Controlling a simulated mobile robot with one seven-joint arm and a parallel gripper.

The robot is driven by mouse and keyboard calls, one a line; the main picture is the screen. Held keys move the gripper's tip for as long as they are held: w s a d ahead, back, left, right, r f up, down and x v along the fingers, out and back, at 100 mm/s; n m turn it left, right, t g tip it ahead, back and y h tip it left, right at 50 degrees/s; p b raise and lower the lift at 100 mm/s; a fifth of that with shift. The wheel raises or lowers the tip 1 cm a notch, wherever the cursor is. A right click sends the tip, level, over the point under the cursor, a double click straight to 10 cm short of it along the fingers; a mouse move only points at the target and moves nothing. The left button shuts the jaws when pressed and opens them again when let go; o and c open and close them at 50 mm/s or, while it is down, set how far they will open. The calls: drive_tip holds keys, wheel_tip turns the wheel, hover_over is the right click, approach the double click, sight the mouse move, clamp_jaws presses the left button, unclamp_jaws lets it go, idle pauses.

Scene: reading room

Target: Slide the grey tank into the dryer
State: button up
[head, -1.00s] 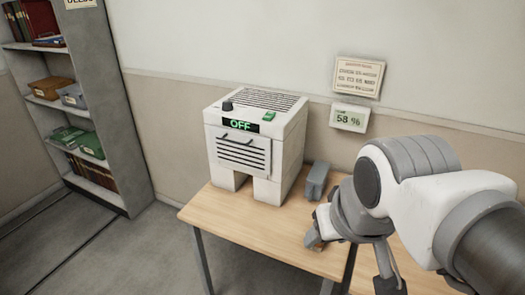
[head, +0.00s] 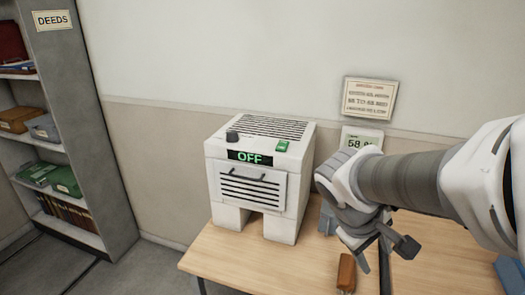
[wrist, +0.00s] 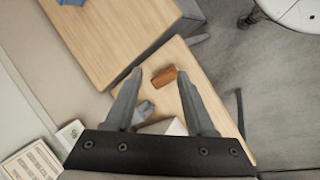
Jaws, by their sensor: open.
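The dryer is a white box (head: 213,182) on the wooden table, with a green "OFF" display, a dark knob, a green switch and a slatted front door with a handle. The door looks closed. The grey tank (head: 327,219) stands on the table just right of the dryer, partly hidden by my arm. It also shows in the wrist view (wrist: 143,110), near the left finger. My gripper (head: 383,252) is raised above the table, right of the tank, open and empty. In the wrist view, its fingers (wrist: 158,80) are spread apart.
An orange-brown block (head: 347,272) lies on the table (head: 240,260) near the front edge; it also shows in the wrist view (wrist: 164,76). A humidity display (head: 361,138) and notice (head: 369,99) hang on the wall. A bookshelf (head: 85,130) stands left. A blue item (head: 511,275) lies at far right.

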drive_tip(key=w+d+f+n+t+h+b, duration=0.1)
drive_tip(key=w+d+f+n+h+b, duration=0.15)
drive_tip(key=w+f+n+h, duration=0.35)
drive_tip(key=w+d+f+n+t+h+b, duration=0.1)
drive_tip(key=w+d+f+n, duration=0.3)
drive_tip(key=w, duration=0.4)
drive_tip(key=w+a+f+n+t+b, duration=0.1)
drive_tip(key=w+a+f+n+t, duration=0.2)
drive_tip(key=w+f+n, duration=0.1)
drive_tip(key=w+a+f+n+t+y+b, duration=0.1)
drive_tip(key=w+a+f+n+t, duration=0.2)
drive_tip(key=f, duration=0.4)
drive_tip(key=w+a+f+n+t+y+b, duration=0.1)
drive_tip(key=w+a+f+n+t, duration=0.1)
drive_tip(key=w+f+n, duration=0.3)
drive_tip(key=shift+w+a+f+n+t, duration=0.2)
drive_tip(key=shift+a+f+n, duration=0.05)
drive_tip(key=shift+f+n, duration=0.2)
drive_tip(key=shift+w+a+f+n+t, duration=0.2)
drive_tip(key=shift+a+f+n, duration=0.1)
drive_tip(key=shift+n, duration=0.15)
drive_tip(key=shift+b+x, duration=1.7)
drive_tip(key=shift+x, duration=3.3)
drive_tip(key=shift+d+r, duration=0.1)
drive_tip(key=shift+c, duration=0.3)
drive_tip(key=shift+s, duration=0.1)
clamp_jaws()
drive_tip(key=shift+r, duration=0.15)
